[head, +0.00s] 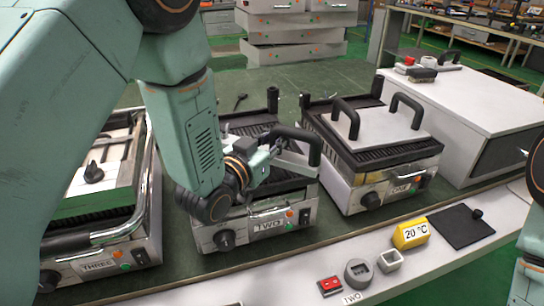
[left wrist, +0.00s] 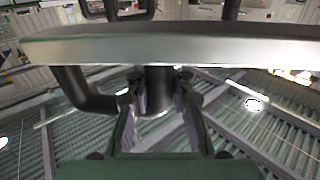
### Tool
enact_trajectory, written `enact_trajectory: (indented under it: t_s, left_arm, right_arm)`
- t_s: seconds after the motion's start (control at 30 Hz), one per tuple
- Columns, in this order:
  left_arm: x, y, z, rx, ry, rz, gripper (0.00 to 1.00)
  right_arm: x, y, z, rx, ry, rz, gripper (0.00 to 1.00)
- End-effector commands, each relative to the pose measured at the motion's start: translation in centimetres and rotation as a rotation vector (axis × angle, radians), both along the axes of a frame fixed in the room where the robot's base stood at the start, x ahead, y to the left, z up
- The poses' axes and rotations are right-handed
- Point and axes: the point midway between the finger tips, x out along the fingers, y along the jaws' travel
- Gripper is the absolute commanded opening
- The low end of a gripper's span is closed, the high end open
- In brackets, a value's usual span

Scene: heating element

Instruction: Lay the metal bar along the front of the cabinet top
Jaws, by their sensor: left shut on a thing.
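My left gripper (head: 272,152) is over the front of grill TWO, shut on a dark round part of a metal piece with black handle parts (head: 315,148). I take this piece to be the metal bar; the head view shows little of it. In the left wrist view, the silver metal bar (left wrist: 190,45) runs across the upper picture, and the gripper's fingers (left wrist: 157,100) close around a dark post below it. The white-topped cabinet (head: 470,100) stands at the right, apart from the gripper. The front of its top is bare. My right gripper is not in view.
Grill TWO (head: 258,226), grill ONE (head: 390,190) with a two-handled plate, and grill THREE (head: 105,262) line the green bench. Grill ONE stands between the left gripper and the cabinet. A yellow 20 °C block (head: 410,233) and a black pad (head: 462,227) lie in front.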

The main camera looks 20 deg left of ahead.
Motion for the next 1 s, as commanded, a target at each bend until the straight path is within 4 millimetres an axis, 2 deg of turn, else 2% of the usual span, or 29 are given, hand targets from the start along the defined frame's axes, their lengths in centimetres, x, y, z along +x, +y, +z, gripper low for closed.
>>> enact_trajectory:
  t_s: [0.17, 0.4, 0.8, 0.83, 1.0]
  left_arm:
    - [0.1, 0.1, -1.2, -0.002, -0.003, 0.000, 0.00]
    - [0.2, 0.3, -4.2, -0.001, -0.004, 0.001, 0.00]
    - [0.2, 0.2, -4.5, -0.001, -0.005, 0.001, 0.00]
    - [0.1, 0.2, -4.6, -0.001, -0.002, 0.001, 0.17]
    - [0.1, 0.2, -4.5, -0.001, -0.002, 0.001, 0.31]
  right_arm:
    - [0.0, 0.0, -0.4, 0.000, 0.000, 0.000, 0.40]
    - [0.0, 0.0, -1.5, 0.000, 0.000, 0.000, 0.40]
    - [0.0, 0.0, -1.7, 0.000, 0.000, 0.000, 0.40]
    - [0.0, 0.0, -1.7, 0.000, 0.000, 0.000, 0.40]
    - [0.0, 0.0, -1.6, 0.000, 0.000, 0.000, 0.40]
